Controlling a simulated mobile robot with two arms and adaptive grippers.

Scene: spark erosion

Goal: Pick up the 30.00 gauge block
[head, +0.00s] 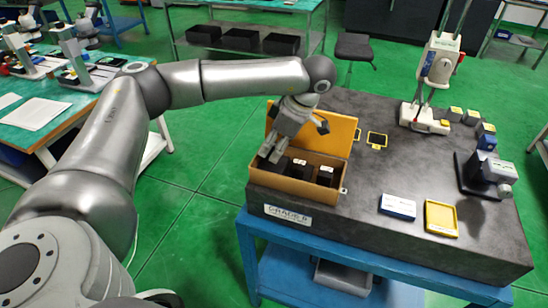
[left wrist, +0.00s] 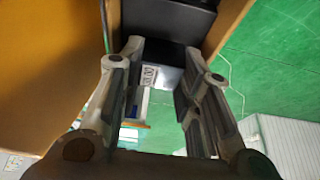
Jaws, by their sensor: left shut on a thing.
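An open wooden case (head: 290,187) with its lid (head: 340,135) raised stands at the left end of the dark stone plate. Dark blocks with pale tops, including one in the middle (head: 299,167) and one at the right (head: 325,175), sit in it. My left gripper (head: 272,150) reaches down into the left end of the case.
The stone plate (head: 400,165) lies on a blue stand (head: 310,262). On it are a yellow tray (head: 441,218), a blue-white box (head: 398,206), a small yellow-framed piece (head: 377,139), a height gauge (head: 437,65) and a dark-based instrument (head: 485,172). The plate's middle is clear.

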